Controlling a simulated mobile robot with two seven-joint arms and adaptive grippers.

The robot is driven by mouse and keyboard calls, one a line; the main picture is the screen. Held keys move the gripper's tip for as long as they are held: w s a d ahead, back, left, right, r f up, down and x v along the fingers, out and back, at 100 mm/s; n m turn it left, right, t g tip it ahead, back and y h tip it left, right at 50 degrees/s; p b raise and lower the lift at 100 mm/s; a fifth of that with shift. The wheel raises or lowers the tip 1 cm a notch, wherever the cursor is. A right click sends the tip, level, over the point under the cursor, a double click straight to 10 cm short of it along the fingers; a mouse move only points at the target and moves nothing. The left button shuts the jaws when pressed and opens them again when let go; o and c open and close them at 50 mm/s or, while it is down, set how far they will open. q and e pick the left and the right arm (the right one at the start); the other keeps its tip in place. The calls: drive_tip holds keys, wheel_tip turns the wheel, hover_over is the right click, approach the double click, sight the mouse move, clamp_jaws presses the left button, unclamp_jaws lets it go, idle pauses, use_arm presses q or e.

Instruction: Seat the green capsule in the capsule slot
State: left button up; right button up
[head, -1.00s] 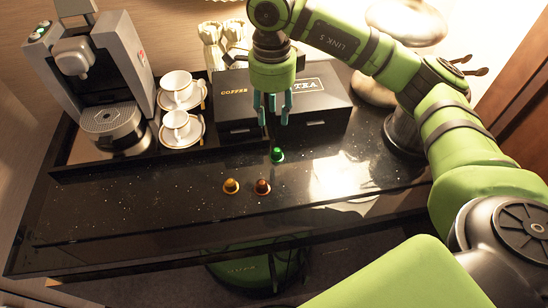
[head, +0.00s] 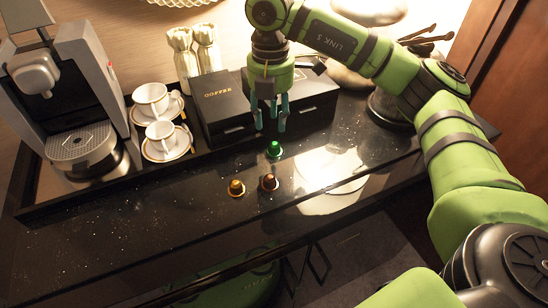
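The green capsule (head: 274,149) stands on the dark speckled counter, just below my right gripper in the head view. My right gripper (head: 270,126) points down with its two fingers apart and nothing between them. Its fingertips appear above and slightly behind the capsule, not around it. The coffee machine (head: 85,70) stands at the left. Its top is cut by the picture edge, and I cannot make out the capsule slot. My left gripper is not in view.
A gold capsule (head: 236,188) and a brown capsule (head: 269,182) stand close in front of the green one. Two white cups (head: 151,98) on saucers stand on the black tray (head: 60,208). A black coffee box (head: 222,112) is behind. The front counter is clear.

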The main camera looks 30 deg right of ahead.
sight(275, 143)
drive_tip(key=shift+w+f, duration=0.1)
drive_tip(key=shift+f, duration=0.35)
drive_tip(key=shift+d+f+m, duration=0.15)
drive_tip(key=shift+f+m, duration=0.1)
drive_tip(key=shift+m, duration=0.05)
drive_tip(key=f, duration=0.1)
drive_tip(key=f+p, duration=0.1)
drive_tip(key=f, duration=0.1)
drive_tip(key=f+p, duration=0.1)
drive_tip(key=f, duration=0.1)
drive_tip(key=shift+s+d+f, duration=0.1)
drive_tip(key=shift+s+d, duration=0.1)
drive_tip(key=shift+d, duration=0.05)
drive_tip(key=shift+f, duration=0.55)
drive_tip(key=c, duration=0.5)
drive_tip(key=shift+r, duration=0.15)
drive_tip(key=shift+c, duration=0.2)
